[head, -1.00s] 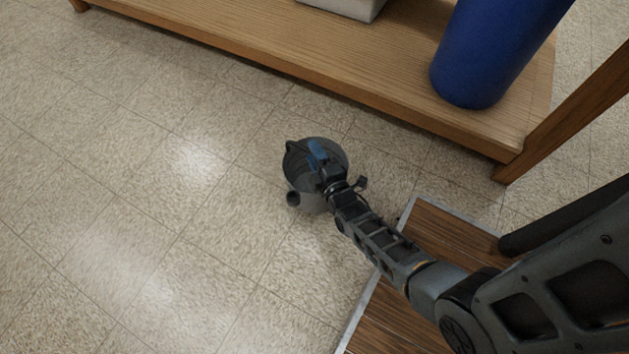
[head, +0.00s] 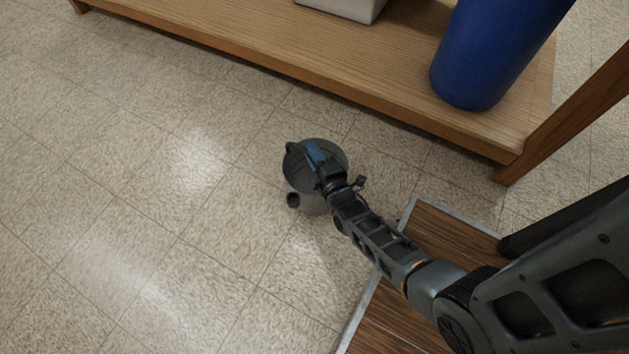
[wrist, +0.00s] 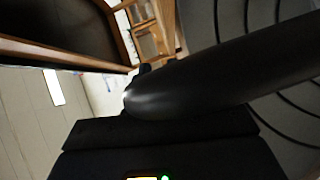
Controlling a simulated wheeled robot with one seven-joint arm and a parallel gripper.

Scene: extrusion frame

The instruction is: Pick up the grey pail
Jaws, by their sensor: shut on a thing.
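The grey pail (head: 311,204) is upright at the middle of the head view, on or just over the tiled floor; I cannot tell whether its base touches the floor. My gripper (head: 316,153), with blue on its fingers, is over the pail's open top and shut on its dark handle (head: 291,149). In the wrist view the handle (wrist: 215,82) is a thick dark bar crossing close to the camera. A ribbed grey surface of the pail (wrist: 290,115) fills the right side. The fingertips and the exact grip are hidden there.
A low wooden shelf (head: 300,62) runs behind the pail and bears a blue cylinder (head: 490,55) and a pale box (head: 345,8). A wooden post (head: 575,110) stands at the right. A dark wooden panel with a pale edge (head: 440,225) lies under my arm. The floor on the left is clear.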

